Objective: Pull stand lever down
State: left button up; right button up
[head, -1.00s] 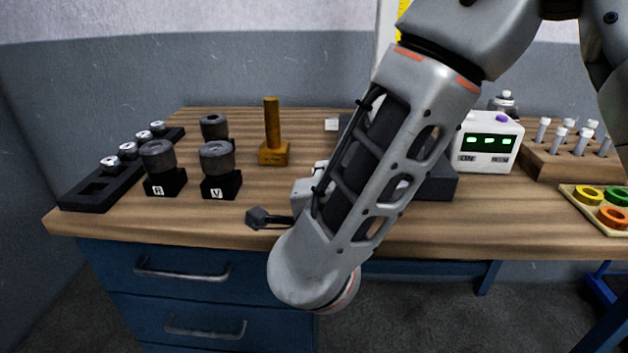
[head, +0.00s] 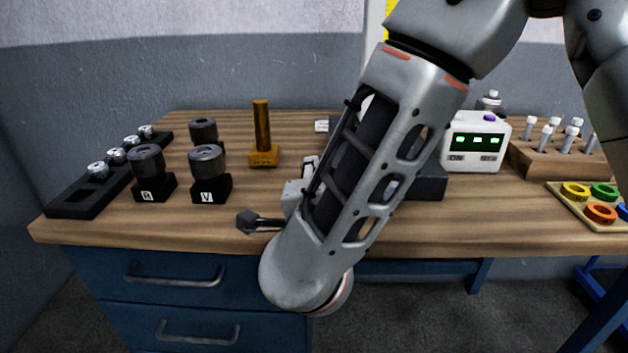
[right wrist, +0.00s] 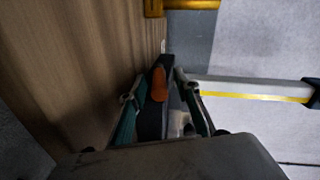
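The stand's dark base (head: 428,186) shows behind my right forearm, which hides most of the stand in the head view. A dark knob on a short rod (head: 247,222) sticks out left of my forearm near the table's front edge; I cannot tell whether it is the stand lever. A clear gap shows on the right side of that part. My left gripper is out of view.
A brass post (head: 262,135) stands left of the stand. A white display box (head: 476,142), wooden peg block (head: 555,160) and ring tray (head: 590,205) are right.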

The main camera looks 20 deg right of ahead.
notch_tip(320, 180, up, 10)
jog(key=shift+f, duration=0.1)
dwell(0.4)
